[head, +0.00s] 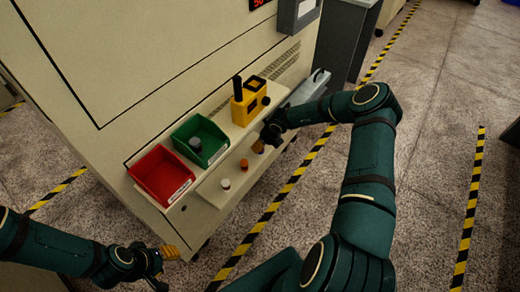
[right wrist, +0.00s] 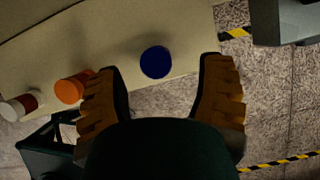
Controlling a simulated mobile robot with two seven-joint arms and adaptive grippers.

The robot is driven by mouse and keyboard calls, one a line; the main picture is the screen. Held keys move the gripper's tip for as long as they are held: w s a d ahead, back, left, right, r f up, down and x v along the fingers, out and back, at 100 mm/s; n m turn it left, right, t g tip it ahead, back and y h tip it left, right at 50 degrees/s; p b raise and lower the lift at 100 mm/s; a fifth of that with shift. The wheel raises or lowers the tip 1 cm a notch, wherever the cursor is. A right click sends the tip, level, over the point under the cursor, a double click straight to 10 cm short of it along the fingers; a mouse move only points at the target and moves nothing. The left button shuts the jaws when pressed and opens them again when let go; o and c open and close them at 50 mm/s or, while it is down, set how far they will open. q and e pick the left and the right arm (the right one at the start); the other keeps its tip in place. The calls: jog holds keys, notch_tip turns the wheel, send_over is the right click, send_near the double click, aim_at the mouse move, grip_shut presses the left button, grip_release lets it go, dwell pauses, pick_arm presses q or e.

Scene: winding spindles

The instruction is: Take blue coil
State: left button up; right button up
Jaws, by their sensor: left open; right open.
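The blue coil (right wrist: 156,62) stands on the cream ledge in the right wrist view, seen from above as a dark blue disc. My right gripper (right wrist: 161,95) is open, with one orange-padded finger on each side below the coil in the picture. The coil appears ahead of the fingertips, and I cannot tell the gap exactly. In the head view my right gripper (head: 262,142) is over the ledge and hides the blue coil. My left gripper (head: 168,262) is open and empty at the lower left, away from the ledge.
An orange coil (head: 244,164) and a white-and-red coil (head: 226,184) stand in a row on the ledge (head: 210,191). Behind them are a red bin (head: 148,172), a green bin (head: 214,152) with a grey item inside, and a yellow device (head: 243,110). The machine wall rises behind.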

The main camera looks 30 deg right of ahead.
jog(key=b+x, duration=0.1)
jog(key=x, duration=0.3)
jog(key=shift+a+f, duration=0.15)
jog(key=shift+f, duration=0.15)
jog(key=shift+s, duration=0.1)
grip_shut()
